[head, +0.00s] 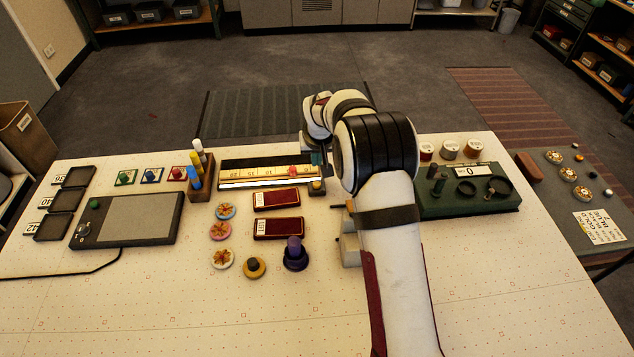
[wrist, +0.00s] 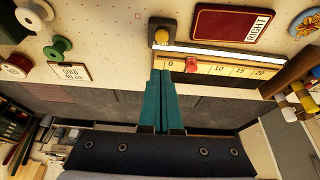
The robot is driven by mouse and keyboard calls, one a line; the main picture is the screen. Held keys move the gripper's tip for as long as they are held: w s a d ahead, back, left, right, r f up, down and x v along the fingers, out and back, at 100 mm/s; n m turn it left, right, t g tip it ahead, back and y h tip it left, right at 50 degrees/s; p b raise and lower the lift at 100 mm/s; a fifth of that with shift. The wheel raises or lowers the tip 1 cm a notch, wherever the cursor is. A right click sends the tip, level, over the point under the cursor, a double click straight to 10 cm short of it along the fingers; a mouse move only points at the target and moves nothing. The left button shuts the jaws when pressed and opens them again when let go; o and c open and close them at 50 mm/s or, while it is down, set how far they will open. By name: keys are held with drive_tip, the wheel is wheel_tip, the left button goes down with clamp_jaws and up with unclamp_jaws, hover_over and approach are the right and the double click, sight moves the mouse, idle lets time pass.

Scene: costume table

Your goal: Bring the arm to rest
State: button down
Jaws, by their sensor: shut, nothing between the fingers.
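My gripper (wrist: 163,76) shows in the wrist view as two teal fingers pressed together with nothing between them. Its tips are by the zero end of the measuring board (wrist: 225,68), near the table's far edge. In the head view my gripper (head: 318,160) is partly hidden behind my white arm, which reaches over the table. I cannot tell whether the fingertips touch the board. A red peg (wrist: 191,65) stands on the board's scale. A grey block with a yellow knob (wrist: 161,36) sits at the board's end, close to the tips.
Two dark red cases (head: 275,199) lie in front of the board. A pen holder (head: 201,186) stands left of it. A green tray (head: 470,200) and several spools (head: 449,150) are right of my arm. The table's front (head: 200,315) is mostly clear.

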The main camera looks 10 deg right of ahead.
drive_tip(key=s+d+r+m+g, duration=0.1)
drive_tip(key=s+r, duration=0.5)
drive_tip(key=s, duration=0.3)
drive_tip(key=s+d+r+m+g, duration=0.1)
drive_tip(key=s+r+m, duration=0.1)
drive_tip(key=s+r, duration=0.55)
drive_tip(key=s+a+f+m+g+y, duration=0.1)
drive_tip(key=s+m+g, duration=0.1)
drive_tip(key=s, duration=2.6)
drive_tip(key=shift+s+a+f+m+g+y, duration=0.2)
drive_tip(key=shift+a+f+m+g+y, duration=0.1)
drive_tip(key=shift+f+g+y, duration=0.1)
drive_tip(key=shift+d, duration=0.1)
